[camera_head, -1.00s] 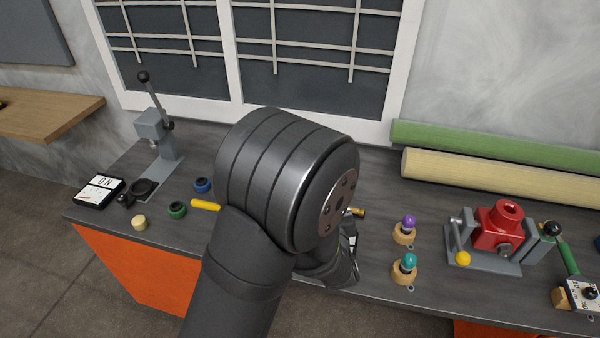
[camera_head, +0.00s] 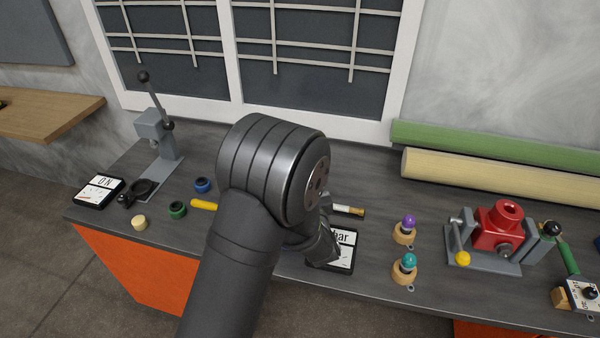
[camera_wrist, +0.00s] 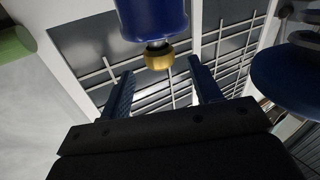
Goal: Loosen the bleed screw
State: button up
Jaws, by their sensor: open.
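In the wrist view a blue cylindrical body (camera_wrist: 152,15) with a short dark neck and a brass-coloured round end (camera_wrist: 158,60) is in front of my gripper (camera_wrist: 160,68). My two blue fingers are open, one on each side of the brass end. I see no clear contact. I cannot tell for certain whether the brass end is the bleed screw. In the head view my arm hides the blue body, and little of my gripper shows. A red block (camera_head: 494,232) with a grey round fitting (camera_head: 505,250) sits in a grey vise (camera_head: 463,240).
A sign ending in "ear" (camera_head: 343,238) and a brass-ended rod (camera_head: 350,210) lie just right of my arm. Purple (camera_head: 409,221) and teal (camera_head: 410,261) knobs stand beyond. A lever press (camera_head: 152,125) stands at the left. Green (camera_head: 490,142) and cream (camera_head: 480,172) rolls lie along the wall.

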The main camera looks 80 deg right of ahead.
jog(key=shift+x, duration=2.75)
jog(key=c, duration=1)
jog(key=shift+s+n+t+y, duration=0.1)
jog(key=shift+n+t+y, duration=0.25)
jog(key=shift+t, duration=0.25)
jog(key=n+t+y, duration=0.2)
jog(key=n+t, duration=0.1)
jog(key=shift+t+y, duration=0.25)
jog(key=shift+t, duration=0.05)
jog(key=n+t+y, duration=0.3)
jog(key=y, duration=0.1)
jog(key=shift+f+n+y, duration=0.1)
jog(key=shift+n+y, duration=0.2)
jog(key=shift+n, duration=0.05)
jog(key=n+t+y, duration=0.1)
jog(key=n+y, duration=0.2)
jog(key=y, duration=0.1)
jog(key=n+t+y, duration=0.1)
jog(key=n+y, duration=0.2)
jog(key=y, duration=0.2)
jog(key=shift+y, duration=0.3)
jog(key=shift+n+y, duration=0.3)
